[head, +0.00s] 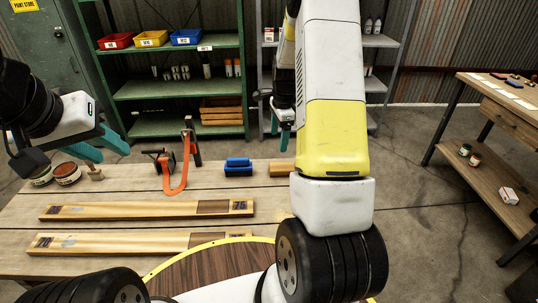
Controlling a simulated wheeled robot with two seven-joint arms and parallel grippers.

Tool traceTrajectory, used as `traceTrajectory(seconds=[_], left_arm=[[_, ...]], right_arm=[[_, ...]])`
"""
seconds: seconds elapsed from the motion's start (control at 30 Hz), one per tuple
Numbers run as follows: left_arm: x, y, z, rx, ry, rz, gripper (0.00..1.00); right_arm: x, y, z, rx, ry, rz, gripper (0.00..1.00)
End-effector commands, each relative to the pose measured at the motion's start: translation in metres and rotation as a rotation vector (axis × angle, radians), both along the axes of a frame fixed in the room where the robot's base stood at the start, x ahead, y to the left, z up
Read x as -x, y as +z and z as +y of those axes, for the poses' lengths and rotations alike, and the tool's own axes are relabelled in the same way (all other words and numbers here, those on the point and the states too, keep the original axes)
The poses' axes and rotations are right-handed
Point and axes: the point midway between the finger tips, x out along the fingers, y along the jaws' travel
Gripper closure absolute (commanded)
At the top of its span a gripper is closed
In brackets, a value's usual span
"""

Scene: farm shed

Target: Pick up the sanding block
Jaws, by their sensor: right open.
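A block with a blue top and dark base (238,168), which looks like the sanding block, sits on the wooden workbench (150,222) near its far edge. A tan block (281,169) lies just right of it, partly hidden by my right arm. My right gripper (280,136) shows teal fingers beyond the bench's far edge, above and right of the blue-topped block. It is open and looks empty, though my arm hides part of it. My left gripper (109,152) is over the bench's far left, open and empty, well away from the block.
An orange clamp (178,183) stands left of the block. Tins (67,173) and a small brush-like item (96,174) are at far left. Two long boards (147,210) lie in front. A green shelf (177,89) stands behind. Another bench (500,120) is at right across open floor.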

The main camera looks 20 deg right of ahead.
Motion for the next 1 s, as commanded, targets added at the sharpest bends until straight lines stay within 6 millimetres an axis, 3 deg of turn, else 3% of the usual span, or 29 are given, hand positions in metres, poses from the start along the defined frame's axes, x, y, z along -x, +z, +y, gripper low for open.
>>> traceTrajectory(seconds=[0.03, 0.2, 0.8, 1.0], left_arm=[[0.0, 0.0, 0.0, 0.0, 0.0, 0.0, 0.64], [0.0, 0.0, 0.0, 0.0, 0.0, 0.0, 0.64], [0.0, 0.0, 0.0, 0.0, 0.0, 0.0, 0.64], [0.0, 0.0, 0.0, 0.0, 0.0, 0.0, 0.64]], right_arm=[[-0.004, -0.023, -0.007, 0.004, -0.056, 0.028, 0.22], [-0.01, -0.069, -0.022, 0.018, -0.2, 0.075, 0.22], [-0.018, -0.146, -0.025, 0.022, -0.245, 0.09, 0.22], [-0.019, -0.16, -0.025, 0.023, -0.244, 0.087, 0.22]])
